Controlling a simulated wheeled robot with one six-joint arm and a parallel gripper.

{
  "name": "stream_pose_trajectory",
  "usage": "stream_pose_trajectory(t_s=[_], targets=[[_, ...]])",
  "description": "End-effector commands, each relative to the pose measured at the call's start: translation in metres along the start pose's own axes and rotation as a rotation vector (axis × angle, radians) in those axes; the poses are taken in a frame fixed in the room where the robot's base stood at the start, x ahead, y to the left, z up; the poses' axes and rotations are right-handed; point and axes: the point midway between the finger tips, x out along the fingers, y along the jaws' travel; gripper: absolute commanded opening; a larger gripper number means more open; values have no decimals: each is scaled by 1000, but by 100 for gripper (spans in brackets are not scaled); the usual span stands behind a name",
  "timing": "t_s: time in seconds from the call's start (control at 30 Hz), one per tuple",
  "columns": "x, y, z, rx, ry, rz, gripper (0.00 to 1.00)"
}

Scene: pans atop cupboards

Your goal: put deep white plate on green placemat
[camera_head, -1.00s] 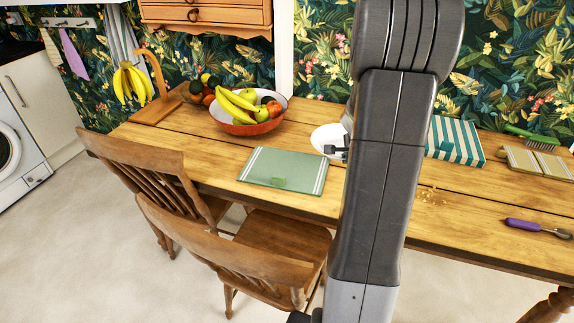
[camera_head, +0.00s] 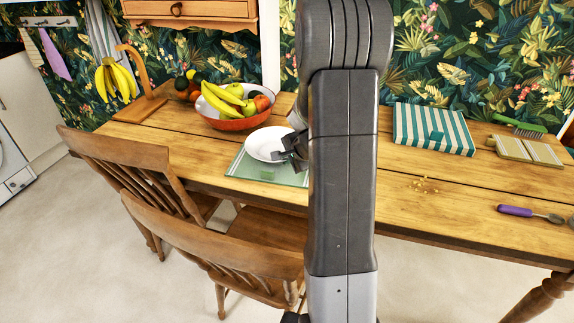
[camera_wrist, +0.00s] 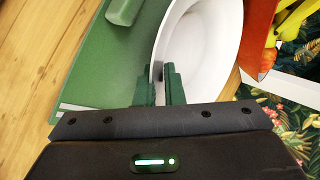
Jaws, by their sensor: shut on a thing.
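The deep white plate (camera_head: 266,144) is over the back part of the green placemat (camera_head: 262,172) in the head view. My gripper (camera_head: 293,152) is shut on the plate's right rim. In the wrist view the gripper fingers (camera_wrist: 165,85) pinch the rim of the plate (camera_wrist: 208,55), with the placemat (camera_wrist: 115,62) below and to the left. I cannot tell whether the plate's base touches the mat. My arm hides the placemat's right end in the head view.
A red fruit bowl (camera_head: 232,122) stands just behind the plate. A small green object (camera_head: 267,175) lies on the placemat's front part. Wooden chairs (camera_head: 215,232) stand at the table's front edge.

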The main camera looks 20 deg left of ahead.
Motion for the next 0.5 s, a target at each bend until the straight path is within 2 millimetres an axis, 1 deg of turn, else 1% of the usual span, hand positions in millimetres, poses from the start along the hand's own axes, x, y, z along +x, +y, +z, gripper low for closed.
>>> stream_pose_trajectory(t_s=[0.03, 0.1, 0.47, 0.5], targets=[[7, 7, 0, 3, 1, 0, 0], [11, 10, -1, 2, 1, 0, 0], [13, 12, 0, 1, 2, -1, 0], [12, 12, 0, 1, 1, 0, 14]])
